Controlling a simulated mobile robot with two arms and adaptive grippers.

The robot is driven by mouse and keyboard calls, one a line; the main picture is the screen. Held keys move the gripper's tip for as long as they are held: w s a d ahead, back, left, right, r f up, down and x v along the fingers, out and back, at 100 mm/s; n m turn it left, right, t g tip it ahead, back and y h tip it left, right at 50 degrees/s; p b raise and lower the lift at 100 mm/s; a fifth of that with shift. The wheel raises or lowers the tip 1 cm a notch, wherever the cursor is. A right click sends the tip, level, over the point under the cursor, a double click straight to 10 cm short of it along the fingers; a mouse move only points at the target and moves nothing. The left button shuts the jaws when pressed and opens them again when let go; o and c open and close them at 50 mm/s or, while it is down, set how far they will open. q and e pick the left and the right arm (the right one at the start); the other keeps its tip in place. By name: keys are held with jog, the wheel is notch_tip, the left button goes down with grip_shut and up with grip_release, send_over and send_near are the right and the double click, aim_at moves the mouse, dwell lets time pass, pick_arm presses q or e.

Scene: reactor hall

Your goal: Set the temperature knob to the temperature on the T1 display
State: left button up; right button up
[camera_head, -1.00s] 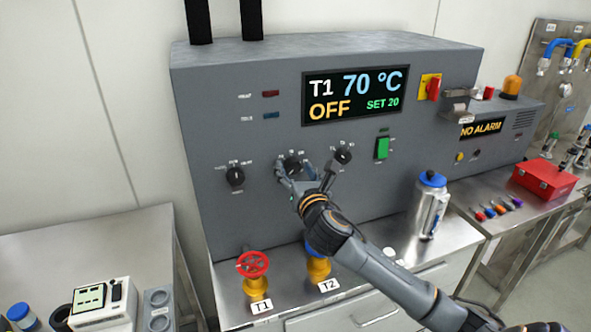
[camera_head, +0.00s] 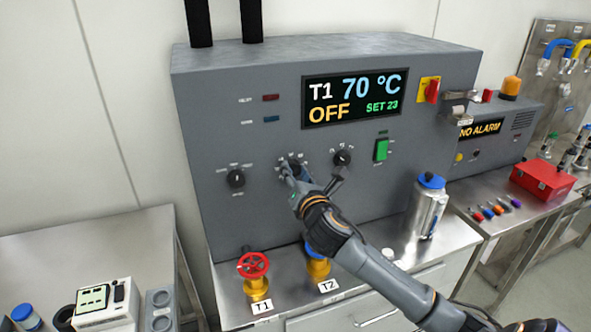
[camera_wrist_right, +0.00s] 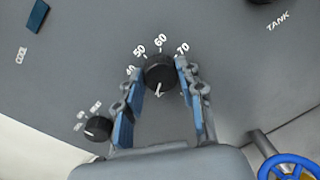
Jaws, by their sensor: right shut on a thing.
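The display (camera_head: 351,99) on the grey panel reads T1 70 °C, OFF and SET 23. The temperature knob (camera_wrist_right: 158,70) is a black dial with a scale whose 40, 50, 60 and 70 marks show in the right wrist view. In the head view the knob (camera_head: 295,162) is the middle of three dials, partly hidden by my gripper. My right gripper (camera_head: 288,173) is shut on it; the right wrist view shows the two blue-padded fingers (camera_wrist_right: 159,85) on either side of it. A white pointer mark shows low on the knob. My left gripper is not in view.
Black dials sit left (camera_head: 236,178) and right (camera_head: 342,157) of the knob. A green switch (camera_head: 381,149) is further right. The red T1 valve (camera_head: 253,264) and blue T2 valve (camera_wrist_right: 290,167) stand below, beside a metal flask (camera_head: 427,208).

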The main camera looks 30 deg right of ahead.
jog(key=m+p, duration=0.1)
jog(key=m, duration=0.3)
jog(key=shift+d+r+m+y+p, duration=0.1)
jog(key=shift+m+y+p, duration=0.2)
jog(key=m+p, duration=0.1)
jog(key=m, duration=0.4)
jog(key=shift+y+p, duration=0.3)
jog(key=m+p, duration=0.1)
jog(key=m, duration=0.4)
jog(key=shift+d+y, duration=0.1)
jog(key=shift+y, duration=0.2)
jog(key=m+p, duration=0.1)
jog(key=m, duration=0.7)
jog(key=m+p, duration=0.1)
jog(key=shift+f+m+y, duration=0.25)
jog(key=shift+m+y, duration=0.05)
jog(key=shift+y, duration=0.1)
jog(key=m+p, duration=0.1)
jog(key=m, duration=0.4)
jog(key=shift+f+t, duration=0.1)
jog(key=shift+t, duration=0.2)
jog(key=m, duration=0.5)
jog(key=shift+f+m+p, duration=0.1)
jog(key=shift+m+p, duration=0.25)
jog(key=shift+m, duration=0.05)
jog(key=m, duration=0.5)
jog(key=shift+a+t, duration=0.2)
jog(key=shift+t, duration=0.2)
jog(key=shift+m+h, duration=0.3)
